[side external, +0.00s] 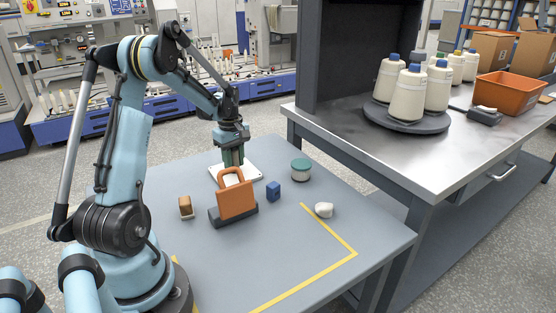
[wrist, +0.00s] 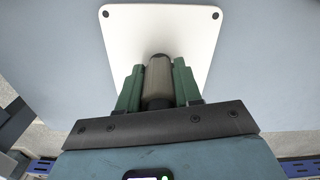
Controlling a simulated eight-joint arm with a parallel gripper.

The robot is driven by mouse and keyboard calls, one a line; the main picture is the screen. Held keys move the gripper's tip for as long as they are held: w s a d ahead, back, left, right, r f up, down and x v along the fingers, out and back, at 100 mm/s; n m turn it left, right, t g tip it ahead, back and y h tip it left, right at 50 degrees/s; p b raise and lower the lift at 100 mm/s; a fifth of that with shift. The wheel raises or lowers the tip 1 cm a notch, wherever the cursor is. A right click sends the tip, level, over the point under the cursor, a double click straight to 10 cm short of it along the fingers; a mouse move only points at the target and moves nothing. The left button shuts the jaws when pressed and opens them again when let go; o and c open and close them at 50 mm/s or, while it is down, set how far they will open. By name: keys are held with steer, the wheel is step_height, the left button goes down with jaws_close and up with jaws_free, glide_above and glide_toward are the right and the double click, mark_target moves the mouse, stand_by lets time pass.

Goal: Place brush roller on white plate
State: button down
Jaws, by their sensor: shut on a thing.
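The white plate (side external: 254,172) lies flat on the blue-grey table, and its upper part with two dark corner holes fills the middle of the wrist view (wrist: 190,27). My gripper (wrist: 158,85) has green fingers closed on the brush roller (wrist: 158,78), a grey-brown cylinder with dark ends. The roller is over the plate in the wrist view; whether it touches the plate I cannot tell. In the side view my gripper (side external: 233,158) points down at the plate, and the roller is not clearly visible there. The plate's near part is partly hidden by an orange object.
The orange handled object (side external: 237,202) on a dark base stands just in front of the plate. A blue block (side external: 273,191), a green-lidded round container (side external: 301,170), a white lump (side external: 324,209) and a brown block (side external: 185,206) stand around. The yellow-taped front area is clear.

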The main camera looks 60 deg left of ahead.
steer(key=c, duration=0.8)
jaws_free()
steer(key=shift+r, duration=0.15)
step_height(320, 180, up, 12)
steer(key=shift+f, duration=0.2)
steer(key=shift+d+r, duration=0.15)
steer(key=shift+r, duration=0.05)
steer(key=w+d+r+m+t+y, duration=0.1)
steer(key=d+m+t, duration=0.1)
steer(key=d+m, duration=0.45)
steer(key=w+d+r+m+t, duration=0.1)
steer(key=d+r+m, duration=0.15)
steer(key=d, duration=0.75)
steer(key=shift+s+d+f+m+t+h, duration=0.15)
steer(key=shift+s+d+f+m+t, duration=0.65)
steer(key=shift+d+m, duration=1.35)
steer(key=shift+s+d+f+m+t+h, duration=0.2)
steer(key=shift+s+d+f+m+t, duration=0.6)
steer(key=shift+d+m, duration=1.35)
steer(key=shift+s+d+f+m+t+h, duration=0.15)
steer(key=shift+s+d+f+m+t, duration=0.7)
steer(key=shift+d, duration=2.15)
